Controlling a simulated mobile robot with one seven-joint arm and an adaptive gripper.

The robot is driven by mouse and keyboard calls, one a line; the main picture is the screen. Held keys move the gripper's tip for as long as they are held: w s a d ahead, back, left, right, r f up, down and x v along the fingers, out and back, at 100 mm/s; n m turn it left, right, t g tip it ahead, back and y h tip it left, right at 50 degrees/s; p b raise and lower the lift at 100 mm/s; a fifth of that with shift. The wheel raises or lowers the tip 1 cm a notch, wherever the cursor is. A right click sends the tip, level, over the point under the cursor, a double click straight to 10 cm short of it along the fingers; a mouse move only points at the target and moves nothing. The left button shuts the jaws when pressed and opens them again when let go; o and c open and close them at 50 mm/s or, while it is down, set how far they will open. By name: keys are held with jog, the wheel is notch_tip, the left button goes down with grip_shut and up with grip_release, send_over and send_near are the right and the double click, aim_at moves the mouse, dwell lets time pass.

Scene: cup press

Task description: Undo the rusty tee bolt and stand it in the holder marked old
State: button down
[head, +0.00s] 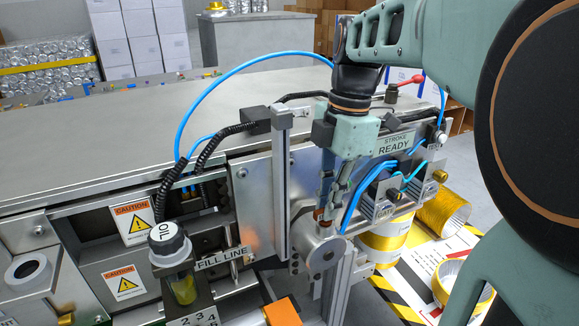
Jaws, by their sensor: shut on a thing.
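My gripper (323,213) points down in front of the press, near the middle of the head view. Its fingers are shut on a small rust-brown piece, the rusty tee bolt (318,214), of which only a little shows between the fingertips. The bolt is just above a round metal hub (324,254); I cannot tell whether it is still seated there. Two small metal brackets (382,210) stand on the press to the right, with a small label I cannot read clearly. I cannot make out a holder marked old.
Blue hoses (357,203) loop close to the right of my gripper. An upright metal bar (281,185) stands close on its left. The press top (130,150) is mostly clear.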

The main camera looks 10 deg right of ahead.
jog(key=shift+r+p, duration=0.35)
jog(key=shift+r, duration=0.2)
jog(key=shift+r+p, duration=1.15)
jog(key=shift+r, duration=0.25)
